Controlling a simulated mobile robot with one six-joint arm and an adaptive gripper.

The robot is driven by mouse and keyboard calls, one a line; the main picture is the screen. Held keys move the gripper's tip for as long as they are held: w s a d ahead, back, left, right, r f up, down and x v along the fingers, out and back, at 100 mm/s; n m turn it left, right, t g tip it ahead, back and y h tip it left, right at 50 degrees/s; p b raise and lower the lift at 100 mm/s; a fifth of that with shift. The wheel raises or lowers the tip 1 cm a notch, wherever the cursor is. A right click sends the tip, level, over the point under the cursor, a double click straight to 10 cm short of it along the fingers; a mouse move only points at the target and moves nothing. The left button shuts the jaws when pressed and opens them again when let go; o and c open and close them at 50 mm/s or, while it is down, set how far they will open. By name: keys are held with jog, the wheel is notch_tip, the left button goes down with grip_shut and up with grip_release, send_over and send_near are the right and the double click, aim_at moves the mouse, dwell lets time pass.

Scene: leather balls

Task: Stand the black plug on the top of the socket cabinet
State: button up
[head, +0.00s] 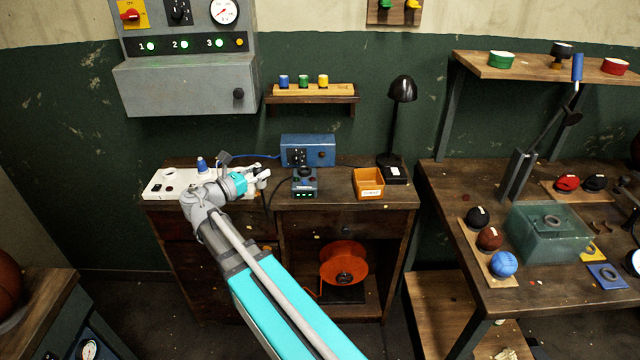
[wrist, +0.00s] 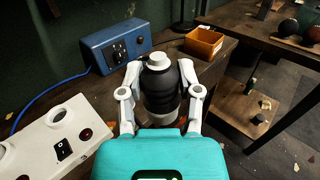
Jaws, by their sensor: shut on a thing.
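The black plug (wrist: 161,92) has a dark rounded body, a white top and a pale lower part. My gripper (wrist: 160,94) is shut on it, one white finger on each side, in the wrist view. Its underside is hidden, so I cannot tell whether it touches the surface below. In the head view my gripper (head: 262,178) is over the wooden cabinet, between the white socket strip and a small dark device; the plug is hard to make out there. The wooden cabinet (head: 345,222), which I take as the socket cabinet, carries the white socket strip (head: 156,190).
A blue plug (head: 201,164) stands at the strip. A blue box with dials (head: 308,150), the dark device (head: 305,186), an orange bin (head: 368,184) and a black lamp (head: 403,90) crowd the cabinet top. Bare wood shows between the device and bin.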

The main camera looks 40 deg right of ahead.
jog(key=shift+f, duration=0.1)
jog(key=w+d+f+b, duration=0.5)
jog(key=w+d, duration=0.2)
jog(key=b, duration=0.4)
send_over(278, 191)
jog(key=shift+s+a+f, duration=0.15)
jog(key=shift+s+f, duration=0.05)
jog(key=shift+f, duration=0.8)
jog(key=shift+s+a+f, duration=0.15)
jog(key=shift+s+f, duration=0.05)
jog(key=shift+f, duration=0.75)
jog(key=shift+w+d+f+b, duration=0.3)
jog(key=shift+w+f+b, duration=0.05)
jog(key=shift+f+b, duration=1.7)
jog(key=shift+f, duration=0.1)
